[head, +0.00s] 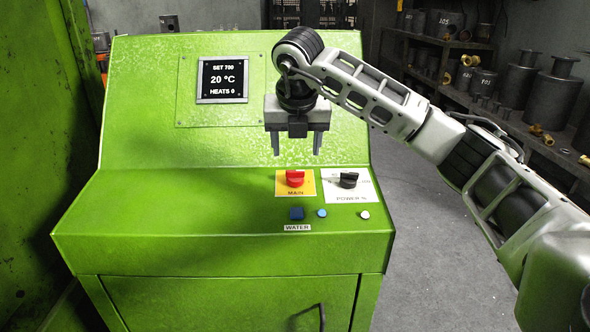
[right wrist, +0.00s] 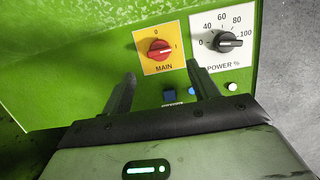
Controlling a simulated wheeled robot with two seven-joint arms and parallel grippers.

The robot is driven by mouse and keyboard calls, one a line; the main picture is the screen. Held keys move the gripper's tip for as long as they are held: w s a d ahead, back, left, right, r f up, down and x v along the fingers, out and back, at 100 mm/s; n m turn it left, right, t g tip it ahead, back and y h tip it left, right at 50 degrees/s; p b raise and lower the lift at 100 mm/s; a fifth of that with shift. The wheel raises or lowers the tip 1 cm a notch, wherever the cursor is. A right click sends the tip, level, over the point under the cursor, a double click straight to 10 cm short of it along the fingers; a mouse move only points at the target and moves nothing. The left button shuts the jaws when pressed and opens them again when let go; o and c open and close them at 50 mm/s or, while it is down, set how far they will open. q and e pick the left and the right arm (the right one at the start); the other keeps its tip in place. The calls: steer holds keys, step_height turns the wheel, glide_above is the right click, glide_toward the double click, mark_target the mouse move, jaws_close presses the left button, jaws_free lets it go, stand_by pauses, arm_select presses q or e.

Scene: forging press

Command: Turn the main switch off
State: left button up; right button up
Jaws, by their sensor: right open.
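The main switch is a red rotary knob (head: 295,178) on a yellow plate labelled MAIN, on the green console's sloping front panel. In the right wrist view the red knob (right wrist: 159,49) has marks 0 above and 1 to its right, and its handle lies roughly sideways, toward the 1. My right gripper (head: 296,146) hangs fingers down above the knob, open and empty. In the right wrist view its two fingers (right wrist: 162,75) stand apart, below the knob in the picture and not touching it. My left gripper is not in view.
A black POWER % knob (head: 348,180) sits right beside the main switch. Below are a blue square WATER button (head: 297,214), a light blue round one (head: 322,213) and a white one (head: 365,215). A display (head: 222,80) reads 20 °C. Shelves (head: 480,95) stand at the right.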

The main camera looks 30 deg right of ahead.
mark_target(295, 171)
steer(key=x, duration=0.6)
steer(key=shift+f+b, duration=0.25)
steer(key=shift+b, duration=0.15)
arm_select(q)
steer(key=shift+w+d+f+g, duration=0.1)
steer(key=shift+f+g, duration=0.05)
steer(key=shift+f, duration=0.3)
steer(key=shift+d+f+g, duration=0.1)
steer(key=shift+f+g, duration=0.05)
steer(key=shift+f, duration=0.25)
arm_select(e)
steer(key=shift+w+f, duration=0.15)
steer(key=c, duration=1)
